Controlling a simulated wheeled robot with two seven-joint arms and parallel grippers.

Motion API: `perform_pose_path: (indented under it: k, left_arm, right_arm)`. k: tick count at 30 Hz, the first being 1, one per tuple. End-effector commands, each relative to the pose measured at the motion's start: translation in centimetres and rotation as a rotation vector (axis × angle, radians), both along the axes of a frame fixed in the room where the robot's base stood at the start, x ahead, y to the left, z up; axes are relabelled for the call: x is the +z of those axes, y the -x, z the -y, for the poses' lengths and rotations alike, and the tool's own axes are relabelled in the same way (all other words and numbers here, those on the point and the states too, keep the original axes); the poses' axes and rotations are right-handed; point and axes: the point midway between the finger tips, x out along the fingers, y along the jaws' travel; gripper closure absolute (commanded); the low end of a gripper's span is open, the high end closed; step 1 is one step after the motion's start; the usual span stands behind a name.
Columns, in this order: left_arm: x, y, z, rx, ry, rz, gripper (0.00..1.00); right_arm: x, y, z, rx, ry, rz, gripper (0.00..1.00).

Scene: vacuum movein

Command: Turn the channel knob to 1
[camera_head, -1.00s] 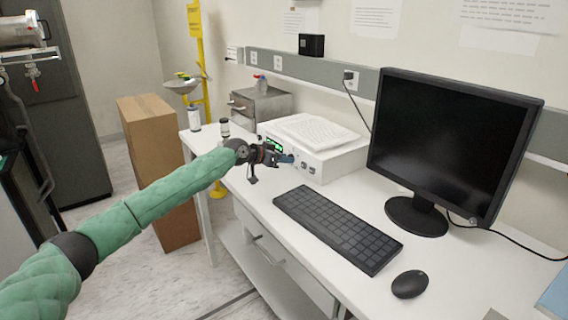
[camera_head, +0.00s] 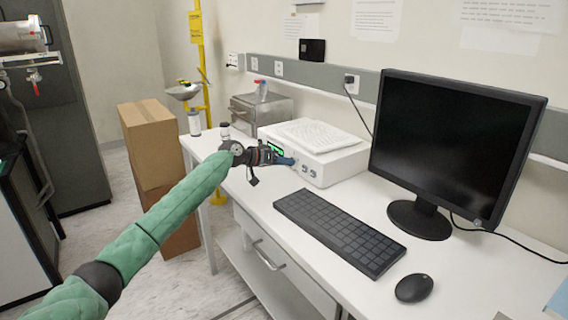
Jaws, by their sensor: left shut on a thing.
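A white box-shaped instrument (camera_head: 335,166) stands on the white desk, with a green-lit display (camera_head: 276,149) and small round knobs (camera_head: 309,172) on its front face. My left gripper (camera_head: 288,161) is at this front face, just right of the display. It is shut on a knob there, which the fingers hide. The number the knob points to cannot be read. My left arm, in a green sleeve, comes in from the lower left. My right gripper is not in view.
A black keyboard (camera_head: 338,230), a mouse (camera_head: 414,288) and a large monitor (camera_head: 452,146) occupy the right of the desk (camera_head: 262,208). Papers (camera_head: 309,134) lie on the instrument. A metal box (camera_head: 262,112) stands behind it. A cardboard box (camera_head: 153,150) is on the floor at left.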

Motion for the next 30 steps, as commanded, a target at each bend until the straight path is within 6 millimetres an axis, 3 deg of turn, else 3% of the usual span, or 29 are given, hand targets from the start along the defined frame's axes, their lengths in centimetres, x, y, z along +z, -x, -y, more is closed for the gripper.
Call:
perform_pose_path:
  k: [8,9,12,23,30]
  left_arm:
    - [0.0,-0.1,-0.1,0.003,0.001,0.000,0.96]
    - [0.0,-0.1,-0.1,0.003,0.001,0.000,0.71]
    - [0.1,-0.1,-0.1,0.002,0.000,0.000,0.52]
    - [0.1,0.1,-0.4,0.001,0.000,0.001,0.51]
    - [1.0,1.3,-3.2,0.003,0.000,0.001,0.51]
  right_arm:
    - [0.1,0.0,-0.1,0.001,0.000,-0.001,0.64]
    - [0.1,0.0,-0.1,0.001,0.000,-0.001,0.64]
    - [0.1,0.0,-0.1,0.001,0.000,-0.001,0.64]
    - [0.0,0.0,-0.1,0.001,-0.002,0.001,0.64]
    - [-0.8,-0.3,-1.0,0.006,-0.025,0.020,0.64]
